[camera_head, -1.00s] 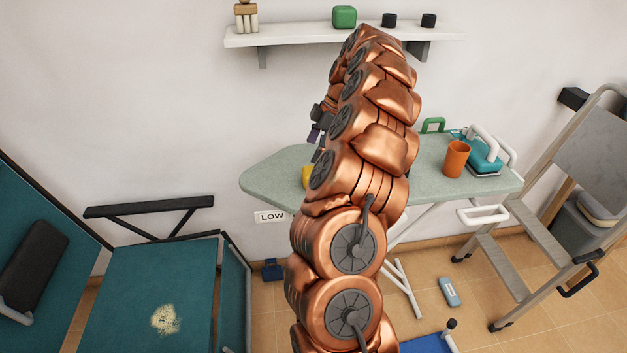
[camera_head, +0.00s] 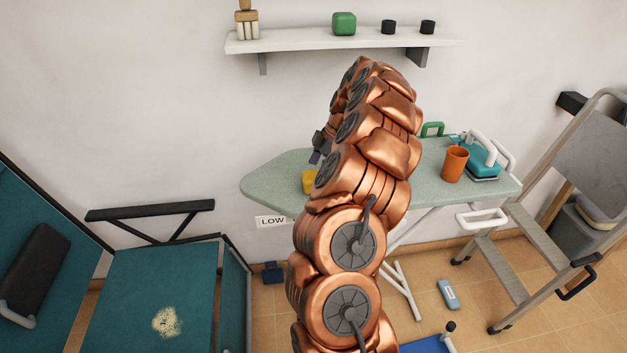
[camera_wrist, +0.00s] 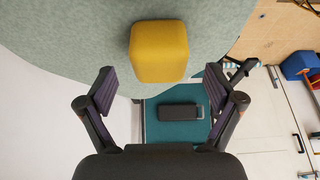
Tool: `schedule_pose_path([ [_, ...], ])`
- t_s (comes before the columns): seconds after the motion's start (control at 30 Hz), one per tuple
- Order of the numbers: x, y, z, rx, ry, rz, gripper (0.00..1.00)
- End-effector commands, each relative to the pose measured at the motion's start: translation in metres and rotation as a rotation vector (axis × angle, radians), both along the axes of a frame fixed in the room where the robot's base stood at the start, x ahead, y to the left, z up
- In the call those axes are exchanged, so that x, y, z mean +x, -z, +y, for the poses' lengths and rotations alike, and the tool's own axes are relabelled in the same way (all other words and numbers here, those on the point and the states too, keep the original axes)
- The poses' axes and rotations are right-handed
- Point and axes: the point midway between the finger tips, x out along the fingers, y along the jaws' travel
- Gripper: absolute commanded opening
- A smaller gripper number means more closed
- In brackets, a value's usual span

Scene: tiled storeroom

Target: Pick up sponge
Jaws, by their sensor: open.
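The sponge looks like a yellow block with rounded edges (camera_wrist: 158,51). In the wrist view it lies on the grey-green ironing board, just beyond my open gripper (camera_wrist: 160,90) and centred between the two fingers. The fingers are spread wide with nothing between them. In the head view part of the sponge (camera_head: 309,181) shows on the left end of the board, partly hidden by my arm. My gripper (camera_head: 316,150) shows only in part there, above the sponge and behind my arm.
The ironing board (camera_head: 270,175) also holds an orange cup (camera_head: 454,164) and a teal iron (camera_head: 484,158) on the right. A white shelf (camera_head: 300,42) hangs above it. A step ladder (camera_head: 530,235) stands right; a teal chair (camera_head: 150,300) stands left.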

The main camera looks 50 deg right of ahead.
Motion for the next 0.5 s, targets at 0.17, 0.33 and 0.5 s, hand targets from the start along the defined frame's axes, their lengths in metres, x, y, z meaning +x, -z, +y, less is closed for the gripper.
schedule_pose_path([
  [0.17, 0.004, 0.018, 0.007, 0.001, 0.0, 0.001, 0.92],
  [0.33, 0.005, 0.023, 0.008, 0.0, 0.001, 0.0, 0.92],
  [0.5, 0.005, 0.023, 0.008, 0.001, 0.0, -0.001, 0.84],
])
